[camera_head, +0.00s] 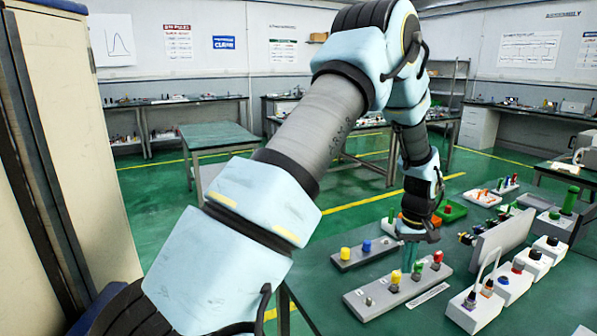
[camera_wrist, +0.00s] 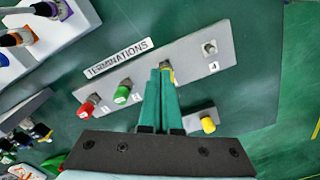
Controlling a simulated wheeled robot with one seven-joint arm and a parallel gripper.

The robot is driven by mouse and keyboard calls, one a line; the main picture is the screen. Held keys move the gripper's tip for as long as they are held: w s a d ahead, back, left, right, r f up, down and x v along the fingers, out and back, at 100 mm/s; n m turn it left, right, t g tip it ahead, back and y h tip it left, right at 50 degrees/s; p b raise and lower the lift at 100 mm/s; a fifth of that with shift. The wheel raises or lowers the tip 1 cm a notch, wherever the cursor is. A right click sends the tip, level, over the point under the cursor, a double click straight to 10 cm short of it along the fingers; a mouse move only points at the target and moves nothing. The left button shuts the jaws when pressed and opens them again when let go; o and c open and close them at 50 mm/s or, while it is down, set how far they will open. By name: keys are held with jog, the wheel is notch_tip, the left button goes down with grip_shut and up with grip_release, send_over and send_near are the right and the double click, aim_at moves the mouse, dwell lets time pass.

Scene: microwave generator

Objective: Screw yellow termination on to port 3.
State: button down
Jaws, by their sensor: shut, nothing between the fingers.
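A grey ports board (camera_head: 378,302), labelled TERMINATIONS in the wrist view (camera_wrist: 195,58), carries a red termination (camera_wrist: 88,108), a green termination (camera_wrist: 122,93) and a yellow termination (camera_wrist: 170,73) in a row. The bare port at its end is marked 4 (camera_wrist: 209,47). The yellow one, at the third place, also shows in the head view (camera_head: 395,281); I cannot tell how far it is screwed on. My gripper (camera_wrist: 161,72) is shut and empty, its green fingertips over the yellow termination and partly hiding it. In the head view, my gripper (camera_head: 408,266) is above the board.
Another grey board (camera_head: 352,262) behind holds a second yellow piece (camera_head: 345,253) and a blue piece (camera_head: 367,246). White blocks with connectors (camera_head: 475,315) and an upright grey panel (camera_head: 503,241) stand to the right. Bare green table lies around the board's left end.

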aim_at(394, 286)
jog(key=shift+f+b, duration=2.2)
jog(key=shift+f, duration=1.3)
jog(key=shift+w+a, duration=0.2)
jog(key=shift+w, duration=0.15)
jog(key=shift+a, duration=0.8)
jog(key=shift+w+a, duration=0.2)
jog(key=shift+a, duration=0.05)
jog(key=shift+s+a, duration=0.1)
jog(key=shift+s, duration=0.05)
